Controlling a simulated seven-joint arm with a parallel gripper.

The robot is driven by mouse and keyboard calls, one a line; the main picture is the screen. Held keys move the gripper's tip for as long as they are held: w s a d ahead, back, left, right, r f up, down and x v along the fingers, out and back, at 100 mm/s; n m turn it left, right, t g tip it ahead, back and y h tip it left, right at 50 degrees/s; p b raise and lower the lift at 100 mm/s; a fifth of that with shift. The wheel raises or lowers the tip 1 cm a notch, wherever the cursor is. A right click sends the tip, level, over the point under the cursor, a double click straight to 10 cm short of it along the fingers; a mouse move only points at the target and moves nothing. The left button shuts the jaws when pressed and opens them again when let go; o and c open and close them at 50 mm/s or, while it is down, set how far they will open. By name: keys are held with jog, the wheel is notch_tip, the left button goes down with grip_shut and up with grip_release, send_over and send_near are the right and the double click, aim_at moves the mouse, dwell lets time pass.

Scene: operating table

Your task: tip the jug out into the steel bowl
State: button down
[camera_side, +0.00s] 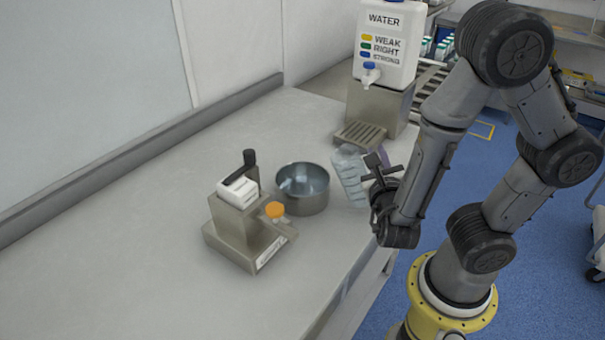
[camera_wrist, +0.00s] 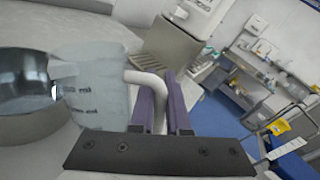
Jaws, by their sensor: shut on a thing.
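The clear jug (camera_side: 350,176) stands out to the right of the steel bowl in the side view, tilted a little. In the wrist view the jug (camera_wrist: 92,88) has faint printed marks, and its white handle (camera_wrist: 145,84) runs between the purple fingers. My gripper (camera_side: 379,170) is shut on that handle; in the wrist view the fingers (camera_wrist: 166,103) stand on either side of it. The steel bowl (camera_side: 315,203) sits on the bench just left of the jug. It also shows in the wrist view (camera_wrist: 22,105), partly behind the jug. I cannot tell how much liquid the jug holds.
A metal stand (camera_side: 238,228) with a white block, black handle and orange cap is left of the bowl. A water container (camera_side: 386,45) with a tap stands behind over a drip grate (camera_side: 361,135). The bench's left side (camera_side: 110,240) is clear.

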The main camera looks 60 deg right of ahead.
jog(key=shift+s+d+f+m+p, duration=0.6)
jog(key=shift+s+f+m, duration=0.8)
jog(key=shift+m, duration=0.8)
notch_tip(320, 180, up, 25)
jog(key=w+a+r, duration=0.1)
jog(key=w+a, duration=1.1)
jog(key=w, duration=0.4)
jog(key=w+a+f, duration=0.3)
jog(key=f, duration=0.3)
jog(key=shift+w+f+t+h, duration=0.25)
jog(key=shift+w+t+h, duration=0.15)
